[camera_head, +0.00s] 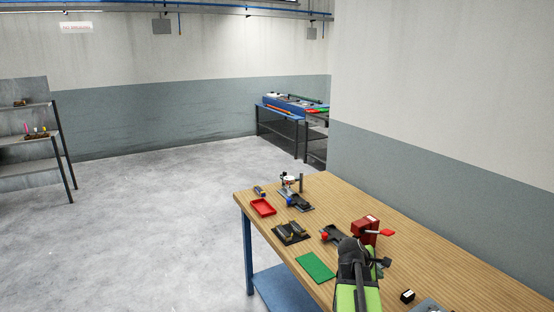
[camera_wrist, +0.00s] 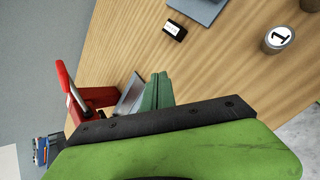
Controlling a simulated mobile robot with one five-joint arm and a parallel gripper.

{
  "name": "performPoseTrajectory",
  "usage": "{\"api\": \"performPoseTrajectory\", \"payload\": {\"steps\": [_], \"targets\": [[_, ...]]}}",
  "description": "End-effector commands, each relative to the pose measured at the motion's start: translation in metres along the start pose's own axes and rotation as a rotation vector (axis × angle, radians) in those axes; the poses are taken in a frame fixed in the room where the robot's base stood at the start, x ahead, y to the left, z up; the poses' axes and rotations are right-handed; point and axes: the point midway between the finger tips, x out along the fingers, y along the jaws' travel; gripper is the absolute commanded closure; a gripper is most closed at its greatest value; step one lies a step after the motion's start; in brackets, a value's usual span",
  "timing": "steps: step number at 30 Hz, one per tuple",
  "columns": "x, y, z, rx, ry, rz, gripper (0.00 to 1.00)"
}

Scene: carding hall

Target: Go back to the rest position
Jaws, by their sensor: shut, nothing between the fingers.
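My gripper (camera_head: 384,263) is shut and empty above the wooden workbench (camera_head: 440,262). It is close to the right of the red device with a red lever (camera_head: 365,228), in front of the wall. In the wrist view my green and black gripper body fills the bottom, and the greenish jaws (camera_wrist: 157,91) point up the picture beside the red device (camera_wrist: 92,98). I cannot tell whether they touch it. My arm hides part of the bench.
A black block with a white label (camera_head: 407,296) lies right of my arm. A grey weight marked 1 (camera_wrist: 278,39) stands on the bench in the wrist view. A green mat (camera_head: 316,267), a red tray (camera_head: 263,207) and a black holder (camera_head: 291,233) lie left. Open floor (camera_head: 150,220) is beyond.

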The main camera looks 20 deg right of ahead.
Motion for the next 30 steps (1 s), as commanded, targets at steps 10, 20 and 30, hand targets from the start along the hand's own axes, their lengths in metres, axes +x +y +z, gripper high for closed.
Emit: {"api": "performPoseTrajectory", "payload": {"steps": [10, 20, 30], "targets": [[-0.157, -0.069, -0.255, 0.049, 0.343, -0.089, 1.00], [-0.269, -0.211, -0.339, 0.562, 0.358, -0.614, 1.00], [-0.276, -0.225, -0.334, 0.805, 0.236, -0.732, 1.00]]}}
